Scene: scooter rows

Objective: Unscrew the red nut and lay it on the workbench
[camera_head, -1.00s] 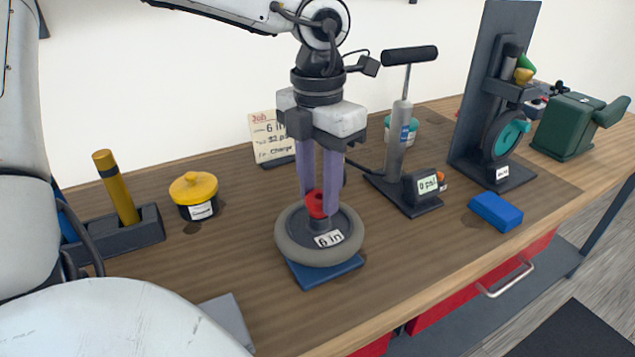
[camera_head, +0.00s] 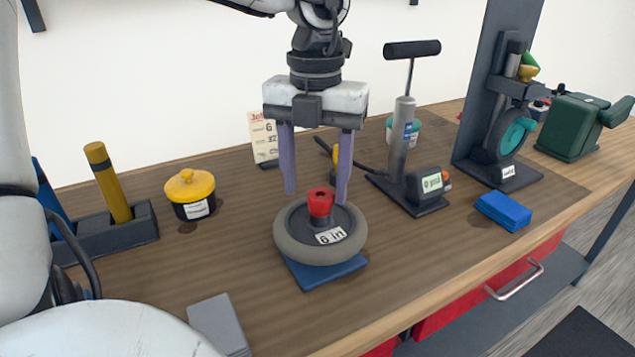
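The red nut (camera_head: 320,202) sits on top of the hub of a grey wheel marked "6 in" (camera_head: 289,234). The wheel lies flat on a blue base (camera_head: 335,274) on the wooden workbench (camera_head: 262,306). My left gripper (camera_head: 316,194) is open above the wheel. Its two purple fingers are spread wide, with their tips at about the height of the nut's top in the picture and a gap on each side of it. It holds nothing. My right gripper is not in view.
A yellow-lidded pot (camera_head: 191,195) and a yellow stick in a dark holder (camera_head: 109,183) stand left. A blue block (camera_head: 503,211), a tall stand (camera_head: 479,100) and a green vise-like device (camera_head: 571,127) are at right. A grey block (camera_head: 219,323) lies in front.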

